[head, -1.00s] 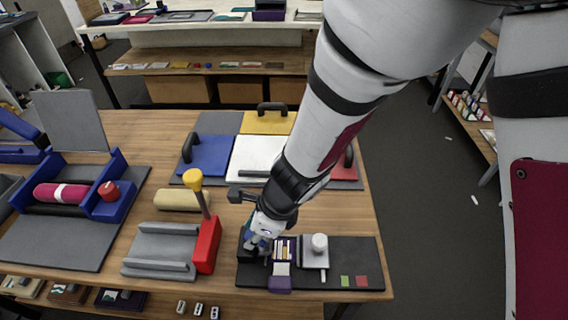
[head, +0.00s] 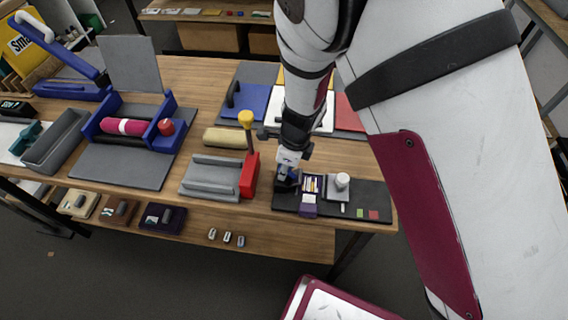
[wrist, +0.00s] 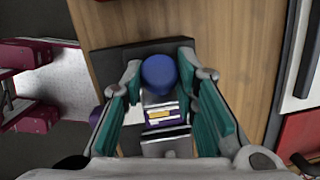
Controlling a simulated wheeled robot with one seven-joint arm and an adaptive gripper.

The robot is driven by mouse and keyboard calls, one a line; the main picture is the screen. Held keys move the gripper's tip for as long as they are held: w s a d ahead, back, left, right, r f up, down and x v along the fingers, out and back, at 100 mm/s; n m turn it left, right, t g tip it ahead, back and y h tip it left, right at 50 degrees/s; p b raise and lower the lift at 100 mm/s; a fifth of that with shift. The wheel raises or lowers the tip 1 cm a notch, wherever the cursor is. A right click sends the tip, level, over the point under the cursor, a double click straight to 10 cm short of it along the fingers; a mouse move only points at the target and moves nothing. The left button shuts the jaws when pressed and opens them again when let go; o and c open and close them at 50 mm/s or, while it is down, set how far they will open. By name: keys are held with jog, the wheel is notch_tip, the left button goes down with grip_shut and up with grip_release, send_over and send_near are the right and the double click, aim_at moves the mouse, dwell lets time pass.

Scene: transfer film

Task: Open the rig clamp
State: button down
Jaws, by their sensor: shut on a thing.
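The rig stands on a black mat (head: 364,199) at the table's front right. It has a small purple-edged holder (head: 309,197) with pale and yellow strips, also seen in the wrist view (wrist: 160,116). A round blue knob (wrist: 158,74) sits at the rig's end, apparently the clamp's handle. My gripper (head: 288,173) is low over the rig's left end in the head view. In the wrist view its teal fingers (wrist: 159,68) are closed around the blue knob, one on each side. My gripper hides most of the clamp in the head view.
A white block with a round knob (head: 342,181) stands right of the holder. A red block with a yellow-knobbed lever (head: 249,175) and a grey channel (head: 210,177) stand to the left. Coloured panels with handles lie behind. A blue frame with a magenta roller (head: 123,126) is farther left.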

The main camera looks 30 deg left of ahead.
jog(key=shift+s+a+f+t+h+p, duration=0.25)
jog(key=shift+a+h, duration=0.2)
jog(key=shift+h, duration=0.4)
jog(key=shift+s+a+f+t+h+p, duration=0.2)
jog(key=shift+a+h, duration=0.25)
jog(key=shift+h, duration=0.4)
jog(key=c, duration=1.3)
grip_release()
jog(key=shift+a, duration=0.1)
jog(key=shift+w, duration=0.1)
jog(key=shift+r, duration=0.1)
jog(key=r, duration=0.4)
jog(key=s+a+r, duration=0.1)
jog(key=r, duration=0.6)
jog(key=shift+s+a+r, duration=0.2)
jog(key=shift+s+r, duration=0.15)
